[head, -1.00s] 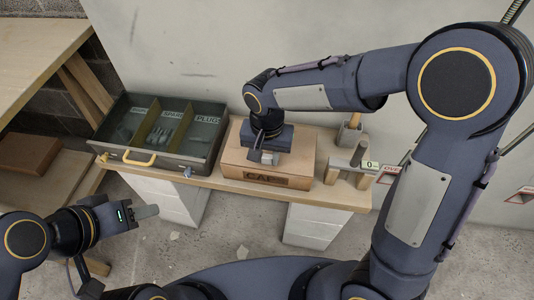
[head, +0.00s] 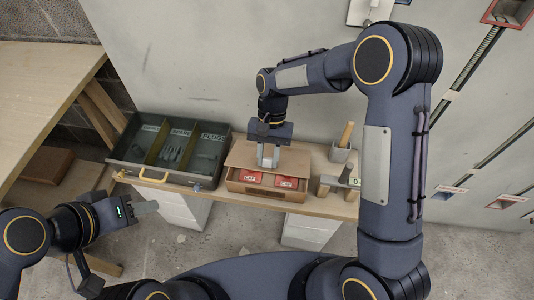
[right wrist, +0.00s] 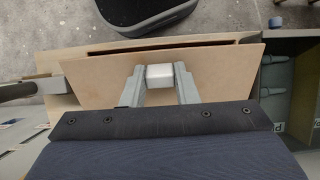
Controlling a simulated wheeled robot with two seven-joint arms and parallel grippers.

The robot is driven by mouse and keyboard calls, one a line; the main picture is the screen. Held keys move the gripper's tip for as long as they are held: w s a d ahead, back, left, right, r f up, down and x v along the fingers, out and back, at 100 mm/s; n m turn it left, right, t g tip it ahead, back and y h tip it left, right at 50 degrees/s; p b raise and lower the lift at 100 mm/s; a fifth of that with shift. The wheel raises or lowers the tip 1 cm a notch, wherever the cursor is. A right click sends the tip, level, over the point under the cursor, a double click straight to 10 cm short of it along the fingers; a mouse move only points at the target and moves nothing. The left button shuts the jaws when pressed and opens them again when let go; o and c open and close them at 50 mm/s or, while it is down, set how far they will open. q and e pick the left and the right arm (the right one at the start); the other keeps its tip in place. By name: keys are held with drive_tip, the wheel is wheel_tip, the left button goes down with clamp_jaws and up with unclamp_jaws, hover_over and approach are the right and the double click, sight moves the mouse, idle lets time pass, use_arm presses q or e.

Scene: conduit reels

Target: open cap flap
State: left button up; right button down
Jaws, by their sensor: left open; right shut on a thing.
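The cardboard caps box (head: 267,191) stands on the wooden bench, with its front part open. Its flap (head: 245,154) is tilted up toward the wall. Red packs (head: 250,176) and (head: 287,182) show inside the box. My left gripper (head: 145,207) is open and empty, in front of the bench at the left.
A dark green drawer case (head: 168,180) with three compartments and a yellow handle stands left of the box. A cup with a wooden-handled tool (head: 341,153) and a small wooden stand (head: 330,184) are at its right. The floor in front is mostly clear.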

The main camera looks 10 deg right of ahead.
drive_tip(key=shift+w+d+r+g+p, duration=0.1)
drive_tip(key=shift+w+r+g+p, duration=0.35)
drive_tip(key=shift+r+p, duration=0.2)
use_arm(q)
drive_tip(key=shift+r+p, duration=0.35)
drive_tip(key=shift+r, duration=1.15)
use_arm(e)
drive_tip(key=shift+w+d+r, duration=0.15)
drive_tip(key=shift+w+r, duration=0.15)
drive_tip(key=shift+w, duration=0.15)
use_arm(q)
drive_tip(key=shift+s, duration=0.1)
use_arm(e)
drive_tip(key=shift+t, duration=0.25)
drive_tip(key=c, duration=1.1)
unclamp_jaws()
drive_tip(key=shift+w, duration=0.1)
use_arm(q)
drive_tip(key=shift+r+p, duration=0.35)
use_arm(e)
drive_tip(key=shift+v, duration=3.85)
drive_tip(key=shift+d, duration=0.1)
drive_tip(key=shift+c, duration=0.5)
